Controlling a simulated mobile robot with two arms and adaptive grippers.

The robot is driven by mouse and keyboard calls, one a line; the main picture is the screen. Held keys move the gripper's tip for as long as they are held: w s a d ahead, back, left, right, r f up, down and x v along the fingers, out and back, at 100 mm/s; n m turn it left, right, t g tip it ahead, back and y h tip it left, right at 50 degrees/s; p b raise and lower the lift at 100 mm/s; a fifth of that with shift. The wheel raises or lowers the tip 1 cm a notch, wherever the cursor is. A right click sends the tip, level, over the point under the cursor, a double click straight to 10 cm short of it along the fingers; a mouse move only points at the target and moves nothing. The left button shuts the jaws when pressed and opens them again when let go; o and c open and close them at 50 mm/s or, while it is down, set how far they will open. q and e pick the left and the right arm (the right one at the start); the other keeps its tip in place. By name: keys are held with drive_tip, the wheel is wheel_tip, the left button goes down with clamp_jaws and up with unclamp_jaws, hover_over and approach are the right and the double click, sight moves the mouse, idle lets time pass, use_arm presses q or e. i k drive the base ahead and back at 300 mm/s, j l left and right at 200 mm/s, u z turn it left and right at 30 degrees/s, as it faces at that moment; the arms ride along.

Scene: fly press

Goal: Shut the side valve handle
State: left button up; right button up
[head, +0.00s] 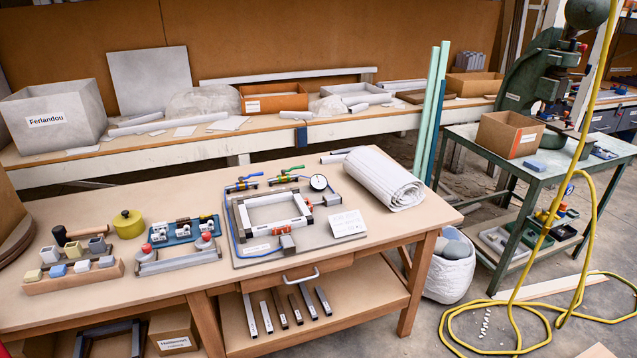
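A grey fixture board (340,241) lies on the near workbench with a square metal frame mounted on it. At its back edge are two small valves. One has a blue lever handle (250,176) at the back left corner, joined to a blue hose. The other has a green lever handle (294,168) further right, near a round dial gauge (318,182). I cannot tell which one is the side valve. The handles look small, and their exact angle to the pipes is hard to read. Neither of my grippers is in view.
A white paper roll (385,180) lies right of the board. A blue tray (184,229) and a wooden block holder (75,279) stand to its left. The bench's front edge has a drawer handle (301,276). A yellow hose (597,150) hangs at the right and coils on the floor.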

sight(284, 171)
drive_tip(key=i+u, duration=0.15)
drive_tip(key=i, duration=0.95)
